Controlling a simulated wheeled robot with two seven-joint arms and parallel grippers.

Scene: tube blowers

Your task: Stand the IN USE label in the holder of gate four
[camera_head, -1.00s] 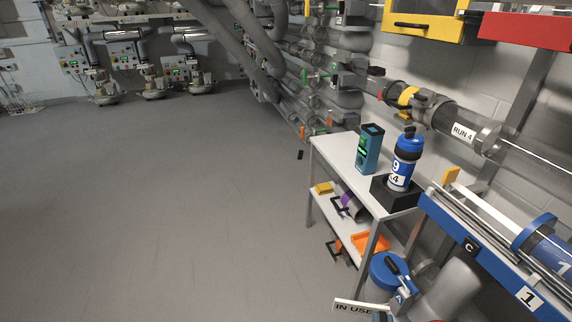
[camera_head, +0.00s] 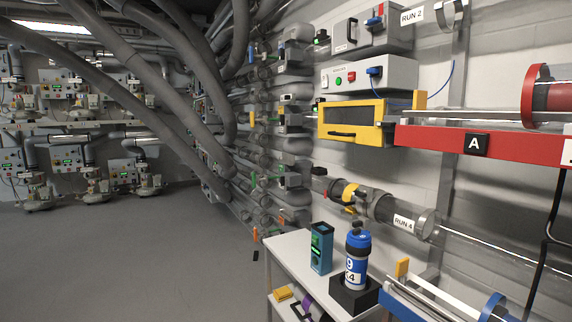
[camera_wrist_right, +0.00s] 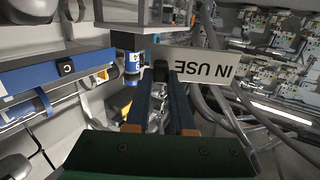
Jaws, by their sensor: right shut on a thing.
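The IN USE label (camera_wrist_right: 206,64) is a white plate with dark letters, upside down in the right wrist view. My right gripper (camera_wrist_right: 170,78) is shut on it at its left part. Neither gripper nor the label shows in the head view. A clear pipe marked RUN 4 (camera_head: 404,222) runs along the wall at the right, with a dark fitting and a yellow band (camera_head: 349,191) at its far end. I cannot make out a label holder on it for certain.
A white table (camera_head: 290,244) stands below the pipe, with a teal device (camera_head: 321,248) and a blue-capped canister (camera_head: 357,262) in a black block. A yellow box (camera_head: 352,124) and a red rail (camera_head: 440,137) are above. Open floor (camera_head: 110,262) lies to the left.

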